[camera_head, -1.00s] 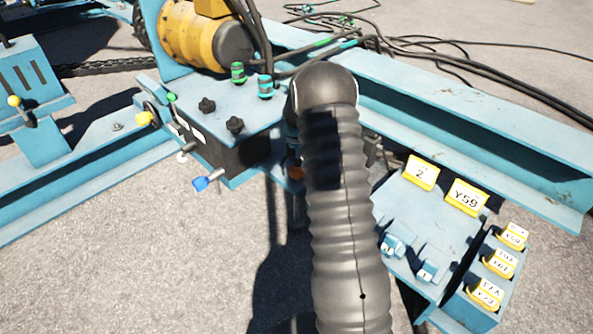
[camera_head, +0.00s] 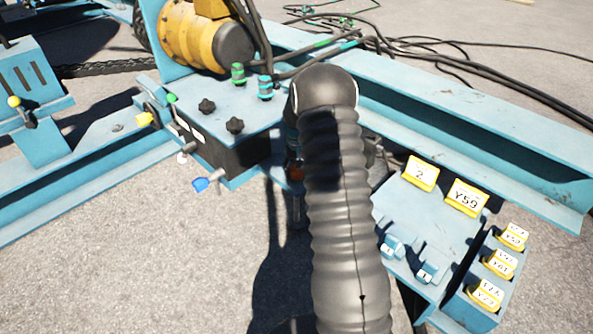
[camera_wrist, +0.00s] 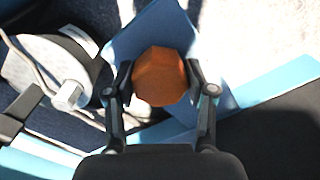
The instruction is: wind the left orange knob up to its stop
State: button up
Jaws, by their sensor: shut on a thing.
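In the wrist view, an orange faceted knob (camera_wrist: 160,77) sits between the two fingers of my gripper (camera_wrist: 160,82). The fingers press on its left and right sides. The knob stands in front of a blue plate (camera_wrist: 160,25). In the head view, my dark ribbed arm covers most of this spot. Only a small orange piece of a knob (camera_head: 295,172) shows at the arm's left edge, and my gripper is hidden there. I cannot tell from the frames how far the knob is turned.
A blue control box with two black knobs (camera_head: 235,125) and a blue-tipped lever (camera_head: 207,180) stands left of my arm. A blue panel (camera_head: 440,225) with yellow labels is to the right. A round pale part (camera_wrist: 45,75) with a cable lies left of the knob.

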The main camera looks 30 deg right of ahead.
jog(key=n, duration=0.6)
jog(key=shift+n, duration=0.3)
jog(key=n, duration=0.6)
jog(key=shift+n, duration=0.3)
jog(key=n, duration=0.6)
jog(key=shift+p, duration=0.3)
jog(key=n, duration=0.5)
jog(key=shift+n, duration=0.4)
jog(key=o, duration=1.1)
